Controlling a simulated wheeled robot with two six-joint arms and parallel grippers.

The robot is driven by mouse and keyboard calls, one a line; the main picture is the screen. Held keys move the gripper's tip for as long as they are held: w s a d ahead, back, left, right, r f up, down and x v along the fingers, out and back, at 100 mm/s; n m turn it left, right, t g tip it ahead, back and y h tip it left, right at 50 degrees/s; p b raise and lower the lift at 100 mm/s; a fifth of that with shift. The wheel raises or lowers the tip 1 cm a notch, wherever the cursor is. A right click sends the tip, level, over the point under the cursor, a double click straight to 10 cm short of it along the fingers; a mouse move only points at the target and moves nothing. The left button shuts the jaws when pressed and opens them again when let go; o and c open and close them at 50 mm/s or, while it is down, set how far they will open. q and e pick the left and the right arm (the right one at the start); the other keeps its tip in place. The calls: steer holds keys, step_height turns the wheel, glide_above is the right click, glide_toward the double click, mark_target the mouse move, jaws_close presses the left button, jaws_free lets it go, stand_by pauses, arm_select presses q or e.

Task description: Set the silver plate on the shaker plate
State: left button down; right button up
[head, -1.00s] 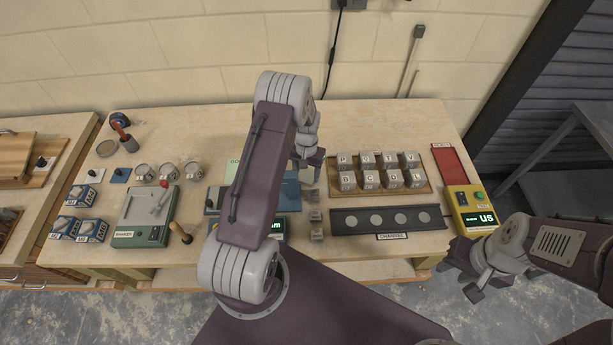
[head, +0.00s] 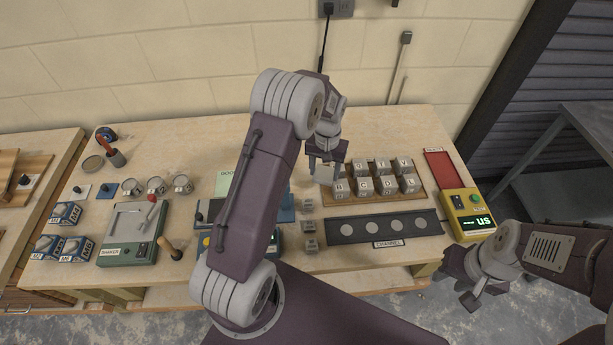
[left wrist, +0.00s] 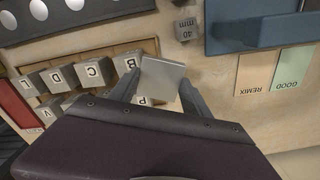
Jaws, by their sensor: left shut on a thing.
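The silver plate (left wrist: 163,78) is a flat, light grey square between the fingers of my left gripper (left wrist: 158,92) in the left wrist view. My left gripper is shut on it and holds it over the left end of the rack of lettered cubes; the plate also shows in the head view (head: 325,173). The shaker (head: 130,233) is a grey-green box at the left of the bench, with a pale plate (head: 126,221) on top and a red-knobbed lever. My right gripper (head: 464,283) is empty and looks open, off the bench's front right corner.
The lettered cubes (head: 388,185) stand right of centre, behind the dark channel strip (head: 350,229). Small grey blocks (head: 309,225) stand left of the strip. Several tins (head: 156,185) stand behind the shaker, and a wooden-handled tool (head: 170,249) is beside it. My left arm hides the bench's middle.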

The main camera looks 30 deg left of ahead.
mark_target(332, 177)
arm_select(q)
steer(key=d, duration=0.1)
steer(key=d+r, duration=0.2)
steer(key=shift+w+d, duration=0.15)
steer(key=shift+w, duration=0.15)
steer(key=shift+s+a+r, duration=0.15)
steer(key=shift+s+r, duration=0.1)
steer(key=shift+r, duration=0.3)
steer(key=shift+s+a+r, duration=0.1)
steer(key=shift+s+r, duration=0.1)
steer(key=shift+r, duration=0.35)
steer(key=s+f+m, duration=0.1)
steer(key=s+f, duration=0.1)
steer(key=s, duration=0.8)
steer(key=shift+s+a+m, duration=0.35)
steer(key=shift+s+m, duration=0.05)
steer(key=shift+s+f, duration=0.1)
steer(key=shift+f, duration=0.05)
